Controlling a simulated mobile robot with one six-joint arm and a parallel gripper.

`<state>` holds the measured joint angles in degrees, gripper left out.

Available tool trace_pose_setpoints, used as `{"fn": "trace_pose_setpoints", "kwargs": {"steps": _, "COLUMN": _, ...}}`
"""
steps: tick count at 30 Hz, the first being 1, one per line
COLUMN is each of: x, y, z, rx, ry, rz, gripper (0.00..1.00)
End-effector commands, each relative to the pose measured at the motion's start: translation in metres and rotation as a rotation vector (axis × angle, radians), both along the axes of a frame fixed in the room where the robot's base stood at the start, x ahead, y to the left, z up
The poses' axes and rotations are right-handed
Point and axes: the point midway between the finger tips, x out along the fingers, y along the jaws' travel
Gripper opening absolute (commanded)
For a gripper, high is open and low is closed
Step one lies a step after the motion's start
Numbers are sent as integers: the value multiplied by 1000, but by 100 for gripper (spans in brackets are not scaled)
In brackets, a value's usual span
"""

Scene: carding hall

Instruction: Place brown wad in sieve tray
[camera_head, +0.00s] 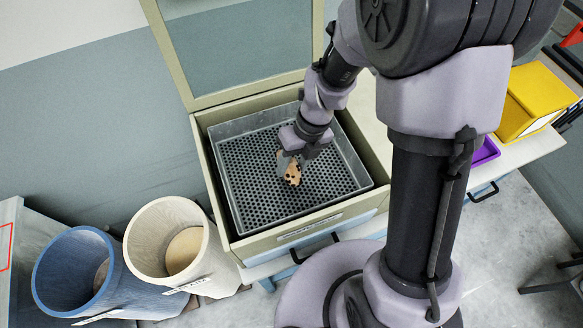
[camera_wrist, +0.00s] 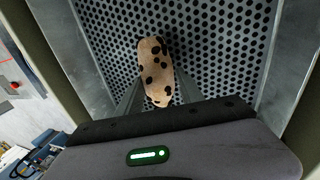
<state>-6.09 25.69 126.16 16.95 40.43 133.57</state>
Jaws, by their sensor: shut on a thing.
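The brown wad (camera_head: 292,174) is a tan, oblong lump with dark spots. My gripper (camera_head: 288,163) is shut on it, over the inside of the sieve tray. The sieve tray (camera_head: 228,190) is a grey metal tray with a perforated floor, set in a beige box with its lid raised. In the wrist view the wad (camera_wrist: 155,72) shows between the fingers (camera_wrist: 155,95), against the perforated floor of the tray (camera_wrist: 225,45). I cannot tell whether the wad touches the floor.
A cream bin (camera_head: 140,238) and a blue bin (camera_head: 50,268) stand to the left of the box. A yellow container (camera_head: 540,95) and a purple tray (camera_head: 485,153) are on the right, beyond my arm. The tray floor around the wad is clear.

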Motion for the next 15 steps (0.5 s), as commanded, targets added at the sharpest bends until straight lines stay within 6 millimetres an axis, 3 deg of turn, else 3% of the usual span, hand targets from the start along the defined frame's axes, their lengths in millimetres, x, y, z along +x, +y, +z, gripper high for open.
{"fn": "trace_pose_setpoints", "kwargs": {"steps": 5, "x": -1, "y": 0, "z": -34, "rx": -1, "ry": 2, "rz": 1, "gripper": 4}}
{"fn": "trace_pose_setpoints", "kwargs": {"steps": 15, "x": 0, "y": 0, "z": -36, "rx": 0, "ry": 1, "rz": 0, "gripper": 4}}
